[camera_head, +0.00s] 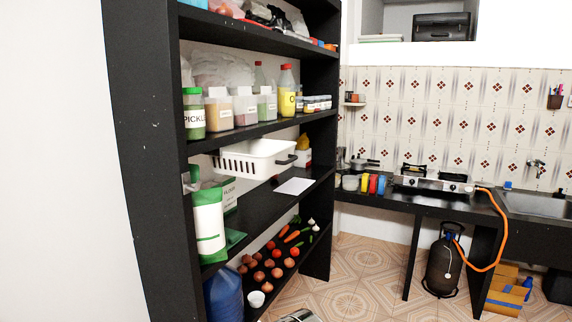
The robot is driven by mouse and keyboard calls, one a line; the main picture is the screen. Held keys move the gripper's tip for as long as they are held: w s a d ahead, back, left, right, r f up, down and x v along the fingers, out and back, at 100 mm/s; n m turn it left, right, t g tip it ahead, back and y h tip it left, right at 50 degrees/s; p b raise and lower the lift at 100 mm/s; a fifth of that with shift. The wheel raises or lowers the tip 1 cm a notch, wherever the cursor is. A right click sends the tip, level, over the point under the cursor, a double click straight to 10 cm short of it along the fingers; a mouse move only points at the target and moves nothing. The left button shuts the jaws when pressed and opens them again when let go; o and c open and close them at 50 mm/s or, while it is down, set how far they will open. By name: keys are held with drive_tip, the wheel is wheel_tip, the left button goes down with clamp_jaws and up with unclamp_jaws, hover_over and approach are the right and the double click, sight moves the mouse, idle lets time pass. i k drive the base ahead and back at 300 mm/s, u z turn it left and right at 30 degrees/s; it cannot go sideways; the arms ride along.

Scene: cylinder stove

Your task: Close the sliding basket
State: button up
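The sliding basket (258,160) is white with slotted sides. It sits below the jar shelf of the black shelving unit, and appears pulled out past the shelf's front edge. My gripper is not clearly in view. A small silver object shows at the bottom edge, cut off, and I cannot tell what it is.
The black shelving unit (150,130) holds jars above and vegetables below. A white sheet (294,186) lies on the shelf below the basket. A counter with a stove (433,182) and a gas cylinder (441,262) stand at right. Tiled floor (365,275) is open between them.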

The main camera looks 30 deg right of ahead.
sight(260, 159)
drive_tip(key=z, duration=0.65)
drive_tip(key=i, duration=1.25)
drive_tip(key=z, duration=0.3)
drive_tip(key=k, duration=0.5)
drive_tip(key=u, duration=0.5)
drive_tip(key=i, duration=0.5)
